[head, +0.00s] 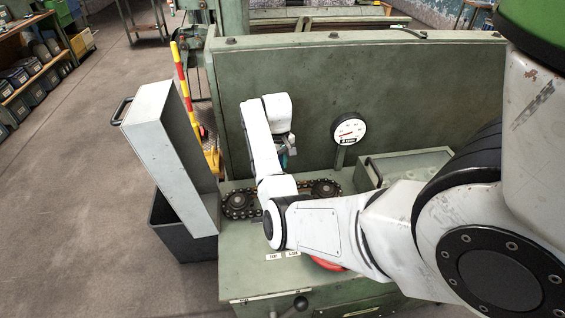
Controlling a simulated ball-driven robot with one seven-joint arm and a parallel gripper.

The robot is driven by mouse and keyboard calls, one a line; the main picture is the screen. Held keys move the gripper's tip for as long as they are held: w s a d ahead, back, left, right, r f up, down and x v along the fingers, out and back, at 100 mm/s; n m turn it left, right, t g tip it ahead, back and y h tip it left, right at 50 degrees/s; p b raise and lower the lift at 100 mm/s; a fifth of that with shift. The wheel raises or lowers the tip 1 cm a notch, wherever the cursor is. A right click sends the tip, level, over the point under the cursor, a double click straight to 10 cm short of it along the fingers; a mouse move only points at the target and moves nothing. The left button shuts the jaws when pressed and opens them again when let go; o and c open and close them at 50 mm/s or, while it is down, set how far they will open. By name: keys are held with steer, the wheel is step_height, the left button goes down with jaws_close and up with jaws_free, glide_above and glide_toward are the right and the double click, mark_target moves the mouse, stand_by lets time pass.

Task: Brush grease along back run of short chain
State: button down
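The short chain (256,212) runs around two dark sprockets, one at the left (238,203) and one at the right (325,190), on top of the green machine. My arm crosses in front of it and hides the middle of the chain, including much of its back run. My gripper (286,152) is small and partly hidden behind my arm, above and behind the chain, apart from it. A small teal piece shows at the gripper; I cannot tell whether it is a brush or whether the fingers are shut on it.
A grey box-shaped cover (160,135) with a handle stands tilted at the left, over a dark bin (185,238). A tall green panel (400,95) stands behind. A dial gauge (349,129) and a lidded green box (405,166) are right of the chain. A red part (327,264) shows below my arm.

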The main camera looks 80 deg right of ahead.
steer(key=w+a, duration=0.3)
steer(key=w, duration=0.6)
steer(key=shift+a, duration=0.4)
stand_by(0.5)
steer(key=shift+w, duration=0.1)
step_height(320, 180, up, 6)
stand_by(0.6)
steer(key=shift+r, duration=0.15)
step_height(320, 180, up, 3)
steer(key=shift+f, duration=0.15)
stand_by(0.4)
